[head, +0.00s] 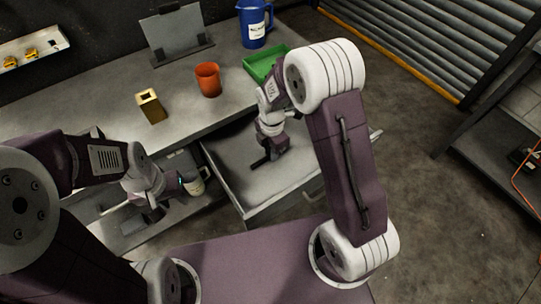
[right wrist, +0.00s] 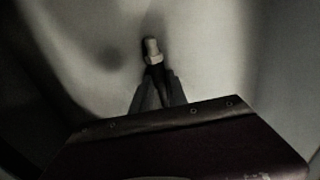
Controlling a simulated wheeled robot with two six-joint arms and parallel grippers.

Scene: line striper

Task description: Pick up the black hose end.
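The black hose end (right wrist: 152,53), with a pale fitting at its tip, shows in the right wrist view. It sticks out between the fingertips of my right gripper (right wrist: 157,78), which look closed on its dark part. In the head view my right gripper (head: 262,161) points down into the open drawer, and the hose end is too small and dark to make out there. My left gripper (head: 152,212) is at the lower left, close to a labelled container (head: 193,184); whether its fingers are open is unclear.
The open drawer (head: 221,180) looks otherwise mostly bare. On the workbench (head: 100,112) stand an orange cup (head: 208,80), a brass block (head: 150,106), a green tray (head: 258,64), a blue jug (head: 254,24) and a grey panel on a stand (head: 175,34).

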